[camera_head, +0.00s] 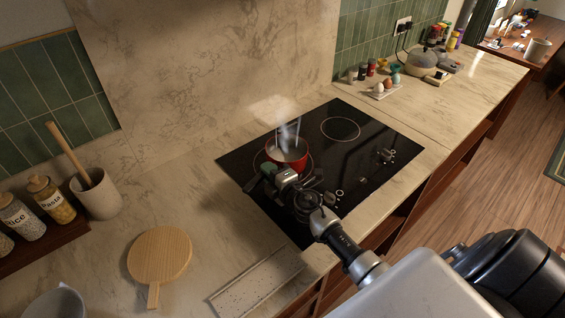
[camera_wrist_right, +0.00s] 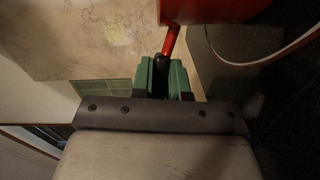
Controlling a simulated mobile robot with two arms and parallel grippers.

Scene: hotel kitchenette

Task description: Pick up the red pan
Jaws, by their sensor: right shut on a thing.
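The red pan (camera_head: 287,157) is on the black cooktop, with pale steaming contents inside. Its red side (camera_wrist_right: 215,8) shows at the top of the right wrist view. Its red and black handle (camera_wrist_right: 170,43) runs down between the green fingers of my right gripper (camera_wrist_right: 164,78). My right gripper (camera_head: 266,174) is shut on that handle at the pan's near-left side. In the head view the gripper hides most of the handle. I cannot tell whether the pan's base touches the cooktop. My left gripper is not in view.
The cooktop (camera_head: 345,180) has free room right of the pan. A round wooden board (camera_head: 160,254) lies on the counter at left, near a utensil crock (camera_head: 98,194) and jars. An egg tray (camera_head: 381,92) and a grey pot (camera_head: 422,62) stand further back right.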

